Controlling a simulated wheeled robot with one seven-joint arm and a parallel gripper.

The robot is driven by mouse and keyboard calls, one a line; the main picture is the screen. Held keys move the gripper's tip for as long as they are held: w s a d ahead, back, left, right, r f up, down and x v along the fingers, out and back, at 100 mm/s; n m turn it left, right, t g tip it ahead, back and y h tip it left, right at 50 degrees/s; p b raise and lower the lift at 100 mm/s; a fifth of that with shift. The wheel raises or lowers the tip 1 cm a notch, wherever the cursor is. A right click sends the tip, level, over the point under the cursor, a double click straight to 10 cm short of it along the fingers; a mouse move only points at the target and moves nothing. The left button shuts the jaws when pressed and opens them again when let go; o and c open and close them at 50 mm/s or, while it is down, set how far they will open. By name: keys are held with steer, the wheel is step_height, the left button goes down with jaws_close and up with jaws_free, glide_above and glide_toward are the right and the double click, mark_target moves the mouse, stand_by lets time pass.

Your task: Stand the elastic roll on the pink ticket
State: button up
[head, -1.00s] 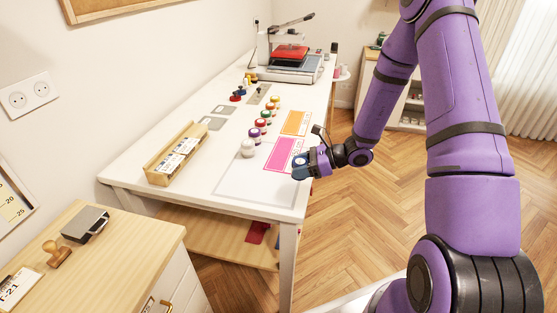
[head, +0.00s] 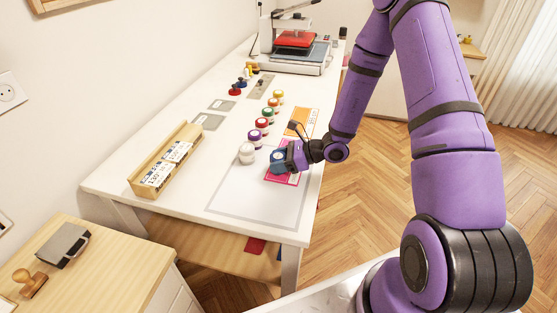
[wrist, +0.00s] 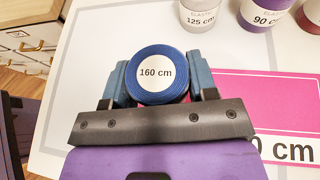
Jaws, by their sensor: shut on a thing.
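My gripper (head: 284,158) is shut on a blue elastic roll (head: 277,156), which is upright with its flat top labelled "160 cm" in the wrist view (wrist: 156,73). The two fingers hold the roll from its sides. The pink ticket (head: 287,179) lies on the white table, partly hidden by my gripper and the roll. In the wrist view the pink ticket (wrist: 262,98) shows mostly right of the roll, with lettering ending in "0 cm". The roll's lower end is hidden, so I cannot tell whether it touches the ticket.
A white roll (head: 247,153) labelled "125 cm" and a purple-topped roll (head: 255,139) stand close by, with more rolls in line behind. An orange ticket (head: 303,120) lies beyond the pink one. A wooden tray (head: 165,160) stands left. The outlined front area (head: 260,202) is clear.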

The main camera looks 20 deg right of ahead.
steer(key=shift+f, duration=0.75)
steer(key=shift+f, duration=0.15)
steer(key=o, duration=0.9)
